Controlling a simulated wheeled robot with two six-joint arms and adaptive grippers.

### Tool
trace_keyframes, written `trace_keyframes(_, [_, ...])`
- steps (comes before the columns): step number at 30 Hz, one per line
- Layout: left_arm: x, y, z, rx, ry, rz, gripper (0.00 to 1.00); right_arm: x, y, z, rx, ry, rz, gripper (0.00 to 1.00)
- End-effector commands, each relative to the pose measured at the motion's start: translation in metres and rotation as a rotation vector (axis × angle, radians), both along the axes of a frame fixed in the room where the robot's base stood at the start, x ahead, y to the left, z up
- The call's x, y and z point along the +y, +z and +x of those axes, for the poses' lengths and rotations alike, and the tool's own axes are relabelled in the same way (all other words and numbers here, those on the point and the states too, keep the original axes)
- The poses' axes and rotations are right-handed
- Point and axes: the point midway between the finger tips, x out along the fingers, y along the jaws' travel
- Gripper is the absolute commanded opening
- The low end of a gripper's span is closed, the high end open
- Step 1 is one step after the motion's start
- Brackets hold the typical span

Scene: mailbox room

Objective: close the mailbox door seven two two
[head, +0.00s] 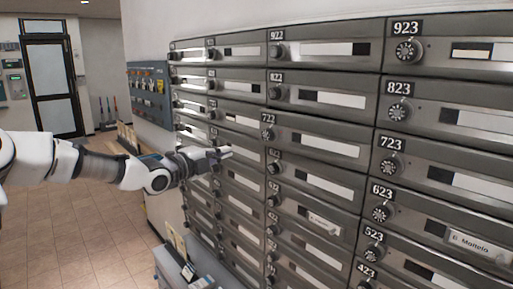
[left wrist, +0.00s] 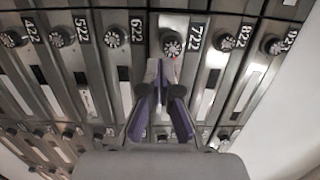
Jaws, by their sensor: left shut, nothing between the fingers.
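The mailbox door 722 (head: 315,143) is in the second large column of the grey wall of boxes, below 822 and above 622. Its left edge, with the number plate and dial, looks slightly out from the doors around it, so it seems a little ajar. My left gripper (head: 229,151) is shut and empty, left of that door edge. In the left wrist view the door's 722 plate (left wrist: 195,37) and dial show just beyond the left gripper's closed fingertips (left wrist: 159,66). I cannot tell whether they touch. The right gripper is not in view.
Neighbouring doors 822 (head: 318,99), 622 (head: 315,182) and 723 (head: 445,178) look flush. A blue-grey panel (head: 149,93) hangs on the wall further back. A bin (head: 178,268) stands low beside the mailboxes. The tiled floor (head: 85,220) at left is clear.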

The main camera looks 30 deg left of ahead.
Motion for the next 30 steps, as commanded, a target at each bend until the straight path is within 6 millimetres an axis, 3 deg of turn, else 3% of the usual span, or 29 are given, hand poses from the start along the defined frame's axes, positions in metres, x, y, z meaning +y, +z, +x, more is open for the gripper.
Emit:
trace_keyframes(5, [-0.007,0.002,0.026,0.006,-0.002,0.008,0.00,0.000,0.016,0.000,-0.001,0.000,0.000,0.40])
trace_keyframes(18, [-0.029,0.003,0.115,0.003,-0.003,0.005,0.00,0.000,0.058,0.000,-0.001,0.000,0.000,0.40])
trace_keyframes(24, [-0.032,0.001,0.132,0.002,-0.002,0.003,0.00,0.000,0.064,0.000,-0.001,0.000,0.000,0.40])
trace_keyframes(30, [-0.032,0.000,0.133,0.001,-0.001,0.002,0.00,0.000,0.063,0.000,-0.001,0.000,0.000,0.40])
